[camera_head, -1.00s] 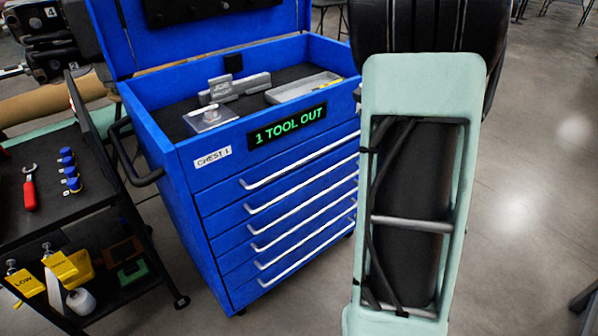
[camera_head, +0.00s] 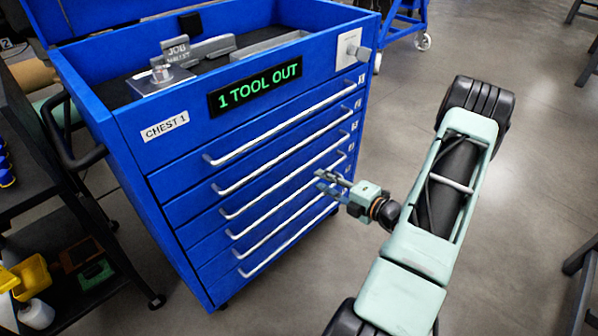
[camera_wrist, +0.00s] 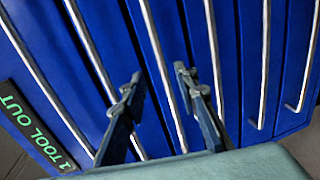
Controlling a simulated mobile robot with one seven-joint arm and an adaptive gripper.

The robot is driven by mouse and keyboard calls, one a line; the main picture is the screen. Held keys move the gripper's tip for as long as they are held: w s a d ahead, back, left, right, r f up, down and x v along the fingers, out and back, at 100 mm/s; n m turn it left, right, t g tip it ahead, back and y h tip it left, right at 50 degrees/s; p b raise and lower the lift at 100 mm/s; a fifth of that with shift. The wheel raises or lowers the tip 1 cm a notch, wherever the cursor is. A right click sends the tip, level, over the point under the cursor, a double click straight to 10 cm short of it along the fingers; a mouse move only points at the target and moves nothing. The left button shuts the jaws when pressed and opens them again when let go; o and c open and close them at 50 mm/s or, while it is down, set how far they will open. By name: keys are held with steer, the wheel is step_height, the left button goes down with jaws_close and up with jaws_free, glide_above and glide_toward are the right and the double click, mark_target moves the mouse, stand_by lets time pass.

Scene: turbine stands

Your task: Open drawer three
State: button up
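The blue chest (camera_head: 135,128) stands in front of me with a stack of shut drawers, each with a long silver bar handle. The third handle down (camera_head: 284,178) is on drawer three, which is flush with the chest. My gripper (camera_head: 324,180) is open and empty, close to the right part of the drawer fronts. In the wrist view, the third handle (camera_wrist: 158,64) runs between the two spread fingertips of my gripper (camera_wrist: 160,84). I see no finger touching the handle, and the remaining depth is unclear.
A black cart (camera_head: 75,235) stands at the left. The floor (camera_head: 530,160) right of the chest is clear nearby.

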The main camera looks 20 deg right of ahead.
mark_target(301, 171)
steer(key=b+x, duration=0.1)
steer(key=x, duration=0.9)
steer(key=shift+w+a+b, duration=0.1)
steer(key=shift+w+b, duration=0.1)
steer(key=shift+b, duration=0.15)
jaws_close()
